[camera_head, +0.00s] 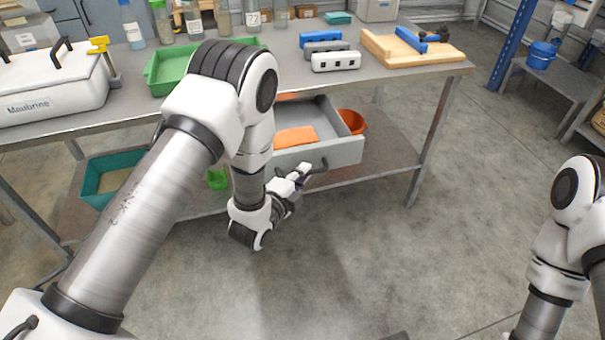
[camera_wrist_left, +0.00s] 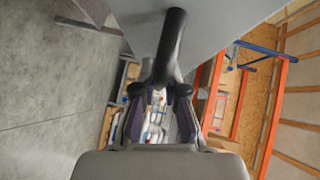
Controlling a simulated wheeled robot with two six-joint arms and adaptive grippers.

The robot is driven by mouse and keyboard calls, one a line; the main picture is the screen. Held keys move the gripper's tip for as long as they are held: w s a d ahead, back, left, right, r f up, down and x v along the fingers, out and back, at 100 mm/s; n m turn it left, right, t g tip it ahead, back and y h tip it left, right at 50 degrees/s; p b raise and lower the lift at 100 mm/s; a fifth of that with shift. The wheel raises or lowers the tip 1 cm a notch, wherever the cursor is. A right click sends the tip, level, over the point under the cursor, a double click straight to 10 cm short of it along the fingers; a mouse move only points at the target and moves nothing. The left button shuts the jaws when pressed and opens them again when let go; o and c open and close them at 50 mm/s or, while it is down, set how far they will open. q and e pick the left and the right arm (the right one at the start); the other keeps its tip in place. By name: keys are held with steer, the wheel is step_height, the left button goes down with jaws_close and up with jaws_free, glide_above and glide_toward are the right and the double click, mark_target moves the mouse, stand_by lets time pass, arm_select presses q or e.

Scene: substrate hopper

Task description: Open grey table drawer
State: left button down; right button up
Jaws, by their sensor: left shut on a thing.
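The grey table drawer (camera_head: 335,150) is pulled out from under the grey table, with an orange cloth-like item (camera_head: 295,137) lying inside. Its dark handle (camera_head: 318,168) is on the front panel. My left gripper (camera_head: 303,173) is at the handle and shut on it. In the left wrist view the dark handle bar (camera_wrist_left: 171,40) runs down between the two fingers (camera_wrist_left: 160,110), with the grey drawer front (camera_wrist_left: 215,25) beside it. My right arm shows at the right edge of the head view, but its gripper is out of the picture.
An orange bowl (camera_head: 352,121) and a teal crate (camera_head: 105,180) are on the lower shelf. The floor in front is clear.

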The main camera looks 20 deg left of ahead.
arm_select(q)
steer(key=shift+s+d, duration=0.1)
steer(key=shift+s, duration=0.05)
steer(key=c, duration=1.2)
jaws_free()
steer(key=shift+s, duration=0.1)
steer(key=v, duration=1.1)
steer(key=shift+s, duration=0.4)
